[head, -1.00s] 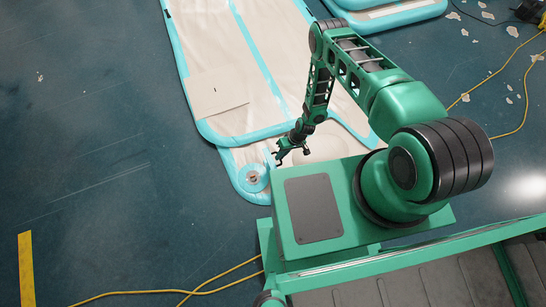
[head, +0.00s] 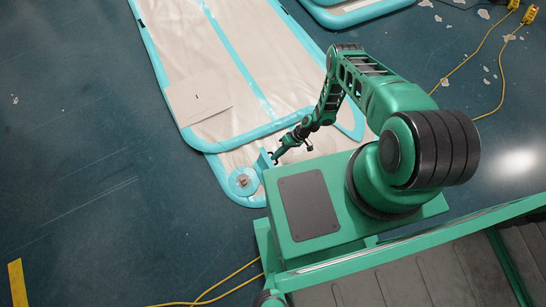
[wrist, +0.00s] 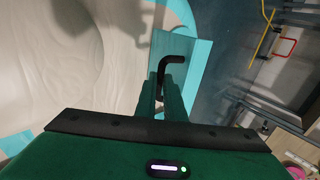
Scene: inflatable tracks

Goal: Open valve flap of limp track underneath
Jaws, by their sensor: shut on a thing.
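The limp track (head: 222,178) lies underneath another beige and teal track (head: 215,60), and its near end sticks out. The teal valve flap (head: 264,161) stands raised beside the valve, at my gripper (head: 274,158). In the wrist view the flap (wrist: 198,58) rises at my gripper (wrist: 165,80), which is shut on it. A black hooked part shows at the fingertips. The valve is not clearly visible in the wrist view.
A beige patch (head: 198,98) lies on the upper track. Another track (head: 355,12) lies at the top. Yellow cables (head: 460,70) run over the floor at right, and another lies at the bottom left.

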